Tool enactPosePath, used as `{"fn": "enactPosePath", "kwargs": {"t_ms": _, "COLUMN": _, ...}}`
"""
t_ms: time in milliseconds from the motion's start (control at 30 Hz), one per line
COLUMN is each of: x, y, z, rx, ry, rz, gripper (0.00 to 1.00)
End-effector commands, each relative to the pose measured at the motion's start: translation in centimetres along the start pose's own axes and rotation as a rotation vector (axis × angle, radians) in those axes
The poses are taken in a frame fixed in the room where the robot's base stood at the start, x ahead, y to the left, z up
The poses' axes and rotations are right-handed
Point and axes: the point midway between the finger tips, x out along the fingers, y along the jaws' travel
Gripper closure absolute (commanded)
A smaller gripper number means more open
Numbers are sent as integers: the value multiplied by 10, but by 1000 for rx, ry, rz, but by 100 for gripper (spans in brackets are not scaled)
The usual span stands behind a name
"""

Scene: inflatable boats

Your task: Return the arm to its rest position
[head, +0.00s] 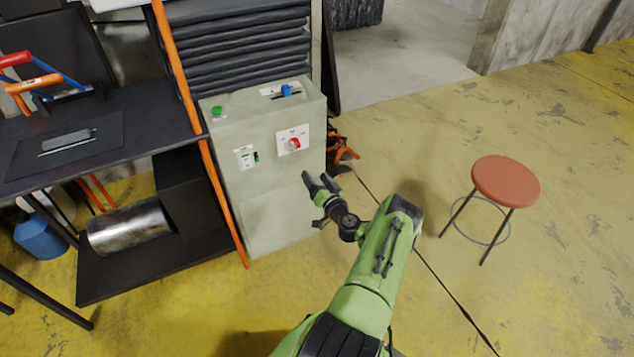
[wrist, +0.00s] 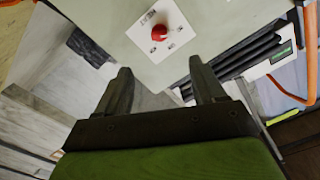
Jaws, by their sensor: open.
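My green arm (head: 368,275) reaches up from the bottom of the head view toward a pale control box. My gripper (head: 321,188) is at its end, in front of the box's right side and below the red knob. In the wrist view my gripper (wrist: 163,88) shows two dark fingers spread apart with nothing between them. The control box (head: 268,205) stands upright, with a red rotary knob (head: 294,144) on a white plate on its front. The knob also shows in the wrist view (wrist: 159,33), beyond the fingertips and apart from them.
The box also carries a green button (head: 217,111), a blue slider knob (head: 286,90) and a small switch (head: 247,157). A dark shelf unit (head: 150,150) with tools stands left. A red stool (head: 506,181) stands right. The yellow floor (head: 570,260) is otherwise mostly clear there.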

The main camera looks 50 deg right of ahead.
Motion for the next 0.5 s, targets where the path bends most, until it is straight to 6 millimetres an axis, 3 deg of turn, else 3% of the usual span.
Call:
{"fn": "enactPosePath", "kwargs": {"t_ms": 400, "x": 0, "y": -2, "z": -1, "rx": -2, "ry": -2, "rz": -3, "gripper": 31}}
{"fn": "enactPosePath", "kwargs": {"t_ms": 467, "x": 6, "y": -13, "z": -5, "rx": -14, "ry": -20, "rz": -29, "gripper": 31}}
{"fn": "enactPosePath", "kwargs": {"t_ms": 500, "x": 13, "y": -29, "z": -9, "rx": -30, "ry": -49, "rz": -66, "gripper": 31}}
